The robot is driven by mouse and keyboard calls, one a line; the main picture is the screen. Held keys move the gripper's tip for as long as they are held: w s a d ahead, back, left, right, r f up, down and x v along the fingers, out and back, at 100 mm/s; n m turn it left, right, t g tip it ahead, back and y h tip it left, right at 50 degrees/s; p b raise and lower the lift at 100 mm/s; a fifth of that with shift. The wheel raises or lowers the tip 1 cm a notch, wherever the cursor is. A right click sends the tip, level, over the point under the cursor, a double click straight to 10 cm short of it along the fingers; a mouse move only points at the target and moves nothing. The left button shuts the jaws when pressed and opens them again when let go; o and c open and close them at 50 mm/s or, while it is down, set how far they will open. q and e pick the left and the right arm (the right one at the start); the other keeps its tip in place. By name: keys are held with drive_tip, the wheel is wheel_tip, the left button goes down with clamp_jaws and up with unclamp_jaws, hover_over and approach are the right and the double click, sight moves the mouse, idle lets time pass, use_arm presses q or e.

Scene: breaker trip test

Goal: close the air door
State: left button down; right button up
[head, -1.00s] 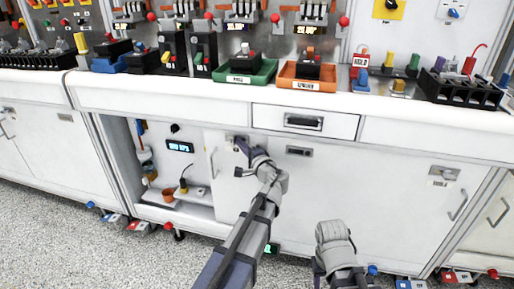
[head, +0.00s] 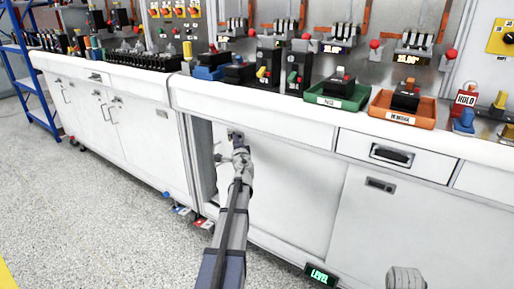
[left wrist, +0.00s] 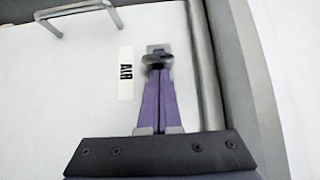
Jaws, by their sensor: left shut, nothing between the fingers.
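The air door (head: 265,175) is a white sliding panel in the cabinet front, below the counter. In the left wrist view it carries an AIR label (left wrist: 126,73) and a grey bar handle (left wrist: 75,12). My left gripper (head: 236,138) is shut and empty. Its purple fingers (left wrist: 158,75) point at the small grey catch plate (left wrist: 158,49) beside the label; the tips seem to meet it, but contact is unclear. A narrow opening (head: 207,150) shows left of the door, beside the cabinet post. My forearm hides part of the door.
The white counter (head: 270,118) overhangs the door and bears a green tray (head: 337,103) and an orange tray (head: 402,120). A green LEVEL display (head: 320,275) sits low at the cabinet foot. The floor at left is clear.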

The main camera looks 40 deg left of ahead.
use_arm(q)
drive_tip(key=a, duration=1)
drive_tip(key=shift+s+a, duration=0.15)
drive_tip(key=shift+a, duration=0.25)
drive_tip(key=shift+a, duration=0.15)
use_arm(e)
drive_tip(key=shift+d, duration=0.1)
use_arm(q)
drive_tip(key=shift+r, duration=0.1)
drive_tip(key=v, duration=1)
drive_tip(key=shift+d, duration=0.4)
use_arm(e)
drive_tip(key=shift+s+a, duration=0.75)
drive_tip(key=shift+s, duration=0.15)
